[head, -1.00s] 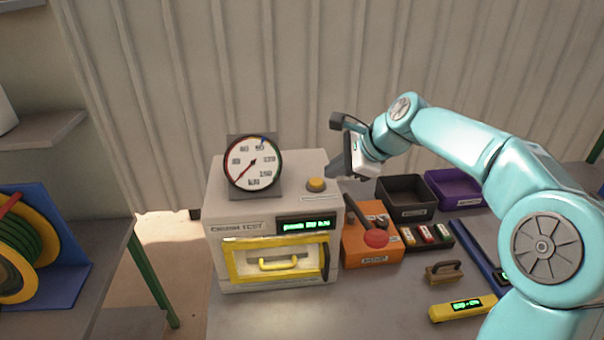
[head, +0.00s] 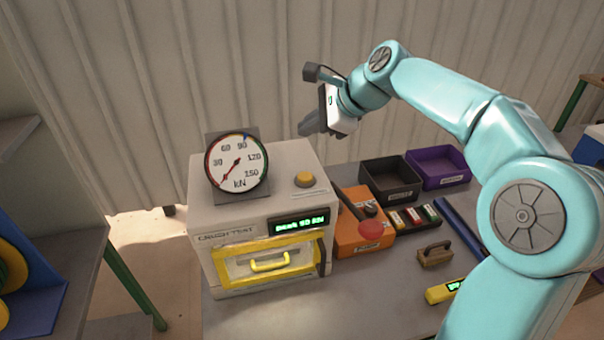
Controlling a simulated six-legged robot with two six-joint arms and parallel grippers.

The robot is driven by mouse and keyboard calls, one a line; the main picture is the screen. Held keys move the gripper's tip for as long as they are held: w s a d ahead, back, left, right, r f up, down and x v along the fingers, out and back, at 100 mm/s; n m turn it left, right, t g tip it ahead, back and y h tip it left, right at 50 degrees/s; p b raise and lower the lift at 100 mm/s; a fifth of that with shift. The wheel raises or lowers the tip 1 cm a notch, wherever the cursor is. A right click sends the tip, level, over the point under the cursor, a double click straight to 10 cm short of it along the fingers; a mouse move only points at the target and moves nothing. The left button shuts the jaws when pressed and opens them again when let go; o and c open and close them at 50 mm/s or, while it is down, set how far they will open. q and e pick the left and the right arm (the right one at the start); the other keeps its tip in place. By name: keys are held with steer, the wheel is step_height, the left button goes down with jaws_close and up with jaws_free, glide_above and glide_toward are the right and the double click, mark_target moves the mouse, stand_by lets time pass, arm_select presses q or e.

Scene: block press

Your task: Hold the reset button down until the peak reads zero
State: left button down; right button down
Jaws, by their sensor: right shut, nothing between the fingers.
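The crush tester (head: 258,228) is a pale box with a yellow-framed door and handle. A round yellow button (head: 305,179), the only button on its top, sits right of the dial gauge (head: 237,162). The gauge's red needle points low, at the lower left, and a blue marker sits near 90. The green display (head: 299,224) seems to read "peak 90 kN", though the digits are blurred. My right gripper (head: 306,129) is shut and empty, above and behind the button, apart from it. My left gripper is not in view.
An orange box with a red mushroom knob (head: 370,231) stands right of the tester. Black (head: 390,182) and purple (head: 438,169) bins stand behind it. A brown-handled block (head: 435,253) and a yellow tool (head: 443,290) lie on the bench at right.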

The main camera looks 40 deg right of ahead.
steer(key=b, duration=0.7)
glide_above(309, 177)
step_height(309, 177, down, 8)
steer(key=shift+a+r, duration=0.1)
steer(key=shift+f+b, duration=0.6)
steer(key=shift+f, duration=0.1)
stand_by(1.1)
steer(key=shift+f, duration=0.3)
